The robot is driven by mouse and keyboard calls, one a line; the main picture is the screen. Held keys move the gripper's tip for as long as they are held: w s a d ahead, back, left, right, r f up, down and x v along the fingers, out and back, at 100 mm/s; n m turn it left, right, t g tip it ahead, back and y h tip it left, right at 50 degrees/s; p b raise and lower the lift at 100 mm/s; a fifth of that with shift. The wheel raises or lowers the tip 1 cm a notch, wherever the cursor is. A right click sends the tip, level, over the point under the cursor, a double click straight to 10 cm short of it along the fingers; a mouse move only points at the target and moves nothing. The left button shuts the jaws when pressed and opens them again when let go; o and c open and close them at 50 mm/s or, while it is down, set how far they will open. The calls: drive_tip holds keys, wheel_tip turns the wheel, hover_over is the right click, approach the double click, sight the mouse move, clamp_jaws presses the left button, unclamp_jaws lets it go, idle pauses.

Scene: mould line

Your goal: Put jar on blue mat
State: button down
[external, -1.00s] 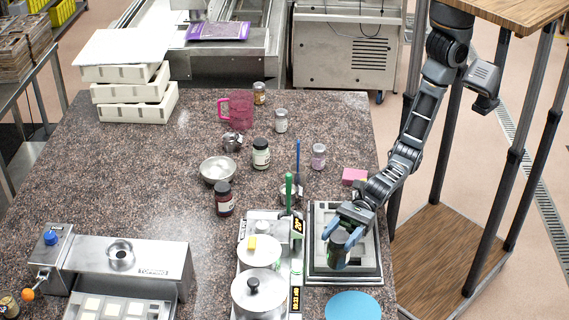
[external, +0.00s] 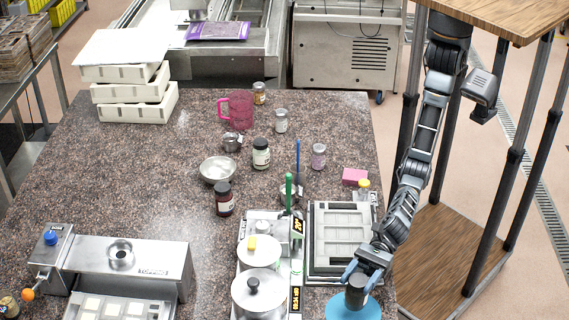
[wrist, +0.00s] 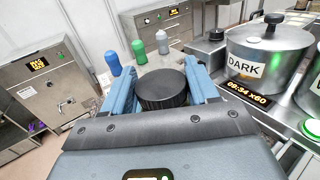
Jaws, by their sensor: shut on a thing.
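The jar (external: 356,298) has a dark lid and is upright between the fingers of my gripper (external: 358,277). In the wrist view the jar's black ribbed lid (wrist: 163,92) sits between the two blue fingers of my gripper (wrist: 162,85), which is shut on it. The round blue mat (external: 338,312) lies at the front right of the counter. The jar is over the mat and hides part of it. I cannot tell whether the jar's base touches the mat.
A moulding tray (external: 343,235) lies just behind the mat. Steel pots (external: 258,293) stand to its left, one labelled DARK (wrist: 268,55) in the wrist view. A yellow-capped bottle (external: 363,188) and a pink block (external: 355,176) are behind. The counter's right edge is close.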

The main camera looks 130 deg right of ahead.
drive_tip(key=shift+f+b, duration=1.85)
drive_tip(key=shift+b, duration=0.2)
drive_tip(key=shift+f, duration=0.2)
drive_tip(key=shift+c, duration=1.5)
unclamp_jaws()
drive_tip(key=shift+r, duration=0.25)
drive_tip(key=v, duration=1.2)
drive_tip(key=shift+f+p, duration=0.15)
drive_tip(key=shift+p, duration=0.2)
